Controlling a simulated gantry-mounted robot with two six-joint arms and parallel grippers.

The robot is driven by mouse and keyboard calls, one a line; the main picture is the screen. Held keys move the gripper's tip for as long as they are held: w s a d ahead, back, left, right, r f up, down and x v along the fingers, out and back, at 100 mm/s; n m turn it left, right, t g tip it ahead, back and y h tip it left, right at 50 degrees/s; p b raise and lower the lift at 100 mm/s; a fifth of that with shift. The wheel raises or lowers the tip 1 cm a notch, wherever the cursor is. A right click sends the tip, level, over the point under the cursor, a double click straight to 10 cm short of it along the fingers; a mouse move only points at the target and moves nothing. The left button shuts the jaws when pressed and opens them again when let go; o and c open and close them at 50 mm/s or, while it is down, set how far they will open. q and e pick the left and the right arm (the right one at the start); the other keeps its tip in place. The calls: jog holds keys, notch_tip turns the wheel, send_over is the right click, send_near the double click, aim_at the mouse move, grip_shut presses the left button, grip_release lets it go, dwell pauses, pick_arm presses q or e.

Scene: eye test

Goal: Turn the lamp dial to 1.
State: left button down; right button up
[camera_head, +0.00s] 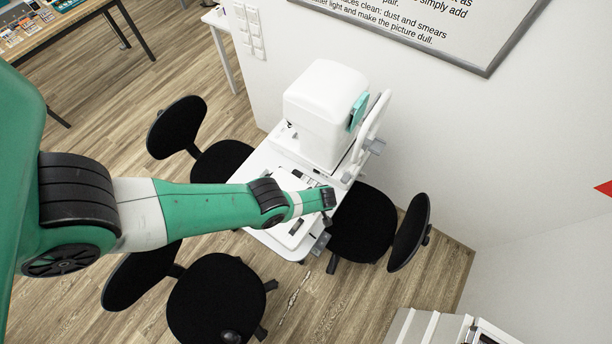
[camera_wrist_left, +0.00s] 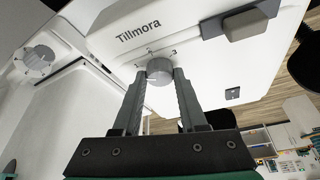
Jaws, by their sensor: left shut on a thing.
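In the left wrist view a round grey dial (camera_wrist_left: 159,69) sits on a white panel marked "Tillmora". In the head view the end of my left arm (camera_head: 326,198) is over the table's front right part and hides the dial. My right gripper is not in view.
Another round dial (camera_wrist_left: 36,62) with marks is at the left of the wrist view. A grey block (camera_wrist_left: 246,24) sticks out of the panel at upper right. Black chairs (camera_head: 362,225) stand close around the table. A wall with a sign (camera_head: 420,25) is behind.

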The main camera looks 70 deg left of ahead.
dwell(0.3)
pick_arm(q)
jog(key=shift+c, duration=2.2)
grip_release()
